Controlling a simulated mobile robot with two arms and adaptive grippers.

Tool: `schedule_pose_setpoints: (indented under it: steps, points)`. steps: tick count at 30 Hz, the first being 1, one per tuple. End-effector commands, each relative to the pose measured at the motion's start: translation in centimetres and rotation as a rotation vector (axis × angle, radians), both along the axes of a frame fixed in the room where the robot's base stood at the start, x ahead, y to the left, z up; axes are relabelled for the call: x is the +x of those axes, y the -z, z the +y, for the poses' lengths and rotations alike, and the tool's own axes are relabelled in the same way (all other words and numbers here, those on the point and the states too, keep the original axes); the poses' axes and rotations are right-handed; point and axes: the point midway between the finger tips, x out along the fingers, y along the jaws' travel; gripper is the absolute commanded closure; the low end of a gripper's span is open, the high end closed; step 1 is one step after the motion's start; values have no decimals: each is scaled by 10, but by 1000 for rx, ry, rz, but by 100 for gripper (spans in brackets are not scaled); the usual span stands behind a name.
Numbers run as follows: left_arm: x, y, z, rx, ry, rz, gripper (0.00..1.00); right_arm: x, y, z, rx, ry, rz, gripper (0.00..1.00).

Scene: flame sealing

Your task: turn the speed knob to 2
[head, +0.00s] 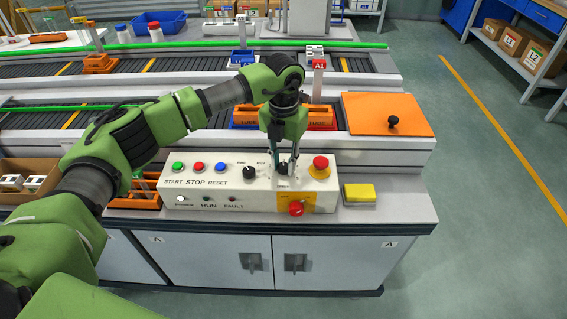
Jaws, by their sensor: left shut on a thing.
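The white control panel (220,194) stands at the front of the bench. My left gripper (287,170) points down at the panel's right half, between a black selector knob (249,174) and the red emergency stop button (320,163). Its fingers are shut on what I take to be the speed knob. They hide that knob and its scale, so I cannot read its setting. My right gripper is not in view.
A red rotary switch (296,208) on a yellow plate sits just below the gripper. Green, red and blue buttons line the panel's left. An orange plate (387,114) and conveyors lie behind.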

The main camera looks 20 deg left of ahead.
Motion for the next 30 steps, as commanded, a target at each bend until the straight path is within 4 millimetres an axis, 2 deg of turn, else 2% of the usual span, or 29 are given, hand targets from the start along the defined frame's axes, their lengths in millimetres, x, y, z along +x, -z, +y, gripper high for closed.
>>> schedule_pose_setpoints:
  steps: [18, 30]
  points:
    - [1, -2, 0, -2, -580, -5, 98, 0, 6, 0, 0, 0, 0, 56]
    - [1, -2, 0, -3, -855, -4, 98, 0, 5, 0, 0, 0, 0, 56]
